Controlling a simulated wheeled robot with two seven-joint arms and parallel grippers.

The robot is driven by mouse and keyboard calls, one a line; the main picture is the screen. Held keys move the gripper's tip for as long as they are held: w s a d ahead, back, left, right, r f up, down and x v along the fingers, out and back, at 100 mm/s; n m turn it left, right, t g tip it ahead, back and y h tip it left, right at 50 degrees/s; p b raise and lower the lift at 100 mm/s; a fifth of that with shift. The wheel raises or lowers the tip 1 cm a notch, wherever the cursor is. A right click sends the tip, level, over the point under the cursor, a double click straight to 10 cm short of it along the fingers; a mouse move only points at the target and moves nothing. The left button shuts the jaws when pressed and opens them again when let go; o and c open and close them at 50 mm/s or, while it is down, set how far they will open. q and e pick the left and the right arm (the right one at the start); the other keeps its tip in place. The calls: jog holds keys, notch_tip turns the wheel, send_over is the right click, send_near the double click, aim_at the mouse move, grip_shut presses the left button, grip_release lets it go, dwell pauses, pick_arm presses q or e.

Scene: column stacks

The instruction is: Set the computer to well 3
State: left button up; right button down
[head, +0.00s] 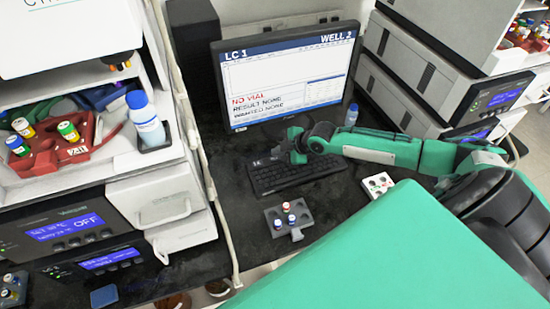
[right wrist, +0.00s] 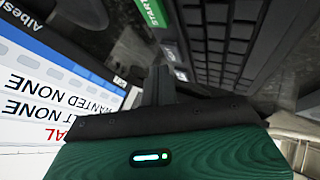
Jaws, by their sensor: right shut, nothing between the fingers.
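The computer monitor (head: 290,80) stands at the back of the dark bench. Its screen reads LC 1, WELL 2, NO VIAL, RESULT NONE and WANTED NONE. The black keyboard (head: 290,177) lies in front of it. My right gripper (head: 296,157) is shut and empty over the keyboard's back edge, close to the screen. I cannot tell whether the fingertips touch anything. My left gripper is out of view.
A dark vial rack (head: 290,222) with several vials sits in front of the keyboard. A white rack (head: 378,184) lies to the right. Stacked instruments flank both sides; the left one carries a red vial holder (head: 75,150) and a blue-capped bottle (head: 147,120).

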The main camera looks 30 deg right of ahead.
aim_at(279, 159)
jog(key=shift+f, duration=0.1)
jog(key=shift+f, duration=0.35)
jog(key=shift+f+b, duration=0.4)
jog(key=shift+b, duration=0.1)
dwell(0.7)
jog(key=shift+r, duration=0.1)
jog(key=shift+r+p, duration=0.7)
jog(key=shift+r, duration=0.05)
notch_tip(279, 159, up, 5)
jog(key=p, duration=0.4)
dwell(2.2)
